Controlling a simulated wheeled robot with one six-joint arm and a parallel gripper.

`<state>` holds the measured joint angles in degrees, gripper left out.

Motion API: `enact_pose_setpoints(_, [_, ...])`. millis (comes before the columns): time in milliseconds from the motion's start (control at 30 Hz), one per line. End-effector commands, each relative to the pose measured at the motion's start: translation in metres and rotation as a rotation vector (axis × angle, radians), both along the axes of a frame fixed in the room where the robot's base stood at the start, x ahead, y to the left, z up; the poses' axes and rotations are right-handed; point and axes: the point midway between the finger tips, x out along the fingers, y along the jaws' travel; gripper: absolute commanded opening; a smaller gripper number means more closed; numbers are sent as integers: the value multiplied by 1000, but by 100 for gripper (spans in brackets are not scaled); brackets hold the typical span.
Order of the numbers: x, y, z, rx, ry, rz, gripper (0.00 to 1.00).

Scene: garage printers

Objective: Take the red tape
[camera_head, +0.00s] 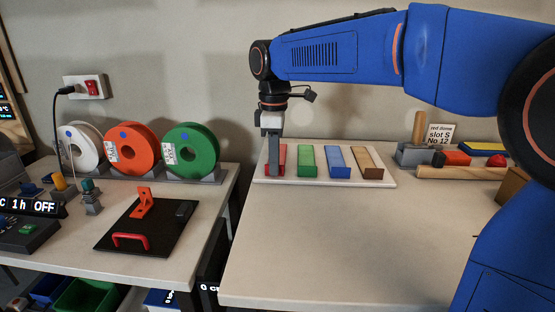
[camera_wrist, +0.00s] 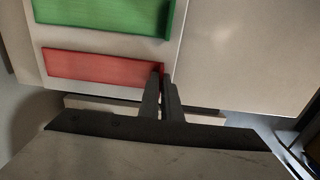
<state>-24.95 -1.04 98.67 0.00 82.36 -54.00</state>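The red tape (camera_head: 282,160) is a flat red strip lying at the left end of the pale tray (camera_head: 385,182). In the wrist view the red tape (camera_wrist: 100,65) lies to the left of my fingertips, its right end reaching them. My gripper (camera_head: 274,172) points straight down at the tape's left side and hides part of it. In the wrist view the two dark fingers of my gripper (camera_wrist: 162,80) are close together, with the raised end of the red tape between their tips. The tape still appears to lie flat on the tray.
Green (camera_head: 307,160), blue (camera_head: 339,161) and brown (camera_head: 368,162) strips lie to the right in the same tray. Farther right are a wooden bar (camera_head: 462,173) and a red dome (camera_head: 496,160). The front of the table (camera_head: 330,240) is clear. Filament spools (camera_head: 132,148) stand on the left table.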

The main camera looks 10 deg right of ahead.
Motion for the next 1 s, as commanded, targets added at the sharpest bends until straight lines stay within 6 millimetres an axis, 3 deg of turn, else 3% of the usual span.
enact_pose_setpoints(367, [0, 0, 2, 0, 0, 0, 0])
enact_pose_setpoints(1000, [0, 0, 26, 0, 0, 0, 0])
